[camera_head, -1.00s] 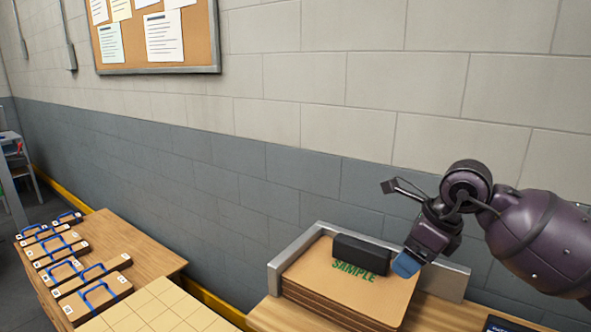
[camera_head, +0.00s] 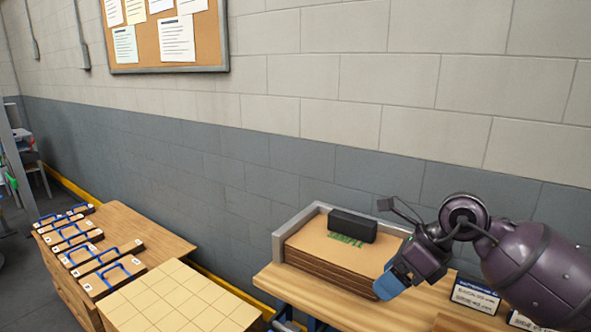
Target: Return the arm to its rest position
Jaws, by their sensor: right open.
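My right arm comes in from the right. Its gripper (camera_head: 389,284) has a blue fingertip and hangs at the front right of the stack of brown sheets; it is open, with nothing seen in it. The stack (camera_head: 310,256) sits on the wooden table inside a grey corner frame (camera_head: 283,232). A black block (camera_head: 352,225) lies on top of the stack, partly over green lettering. My left gripper is not in view.
A dark sign with white labels (camera_head: 475,296) stands right of the gripper, partly behind my arm. At left, a wooden table (camera_head: 150,232) holds several wooden blocks with blue handles (camera_head: 112,275), beside a tiled tan surface (camera_head: 180,300). A wall closes the back.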

